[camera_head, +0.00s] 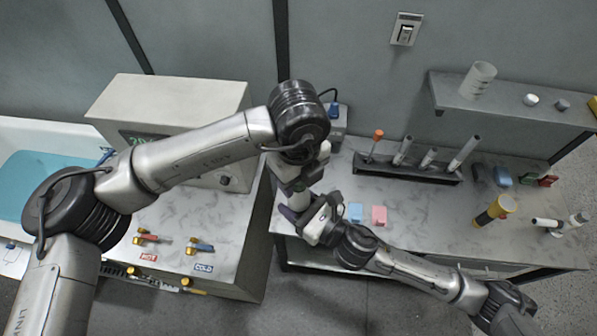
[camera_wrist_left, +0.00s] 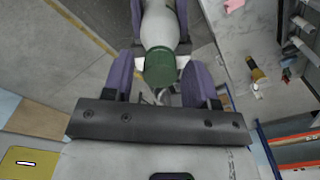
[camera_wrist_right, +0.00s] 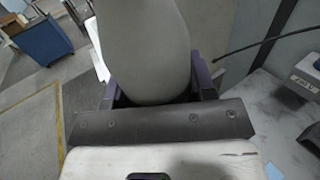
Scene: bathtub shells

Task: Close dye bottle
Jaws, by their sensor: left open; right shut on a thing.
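The dye bottle is a pale grey-white bottle (camera_wrist_left: 160,22) with a green cap (camera_wrist_left: 160,66) in the left wrist view. The cap sits at the bottle's end; I cannot tell how tightly it is seated. My left gripper (camera_wrist_left: 160,80) is open, with its purple fingers on either side of the cap. My right gripper is shut on the bottle body (camera_wrist_right: 147,45), which fills the middle of the right wrist view. In the head view, the left gripper (camera_head: 296,208) and right gripper (camera_head: 318,222) meet at the counter's front left, and the arms mostly hide the bottle.
A black rack (camera_head: 405,172) with several tubes stands on the grey counter (camera_head: 440,225). A shelf (camera_head: 510,98) hangs at the right; a tub (camera_head: 20,140) is at the left.

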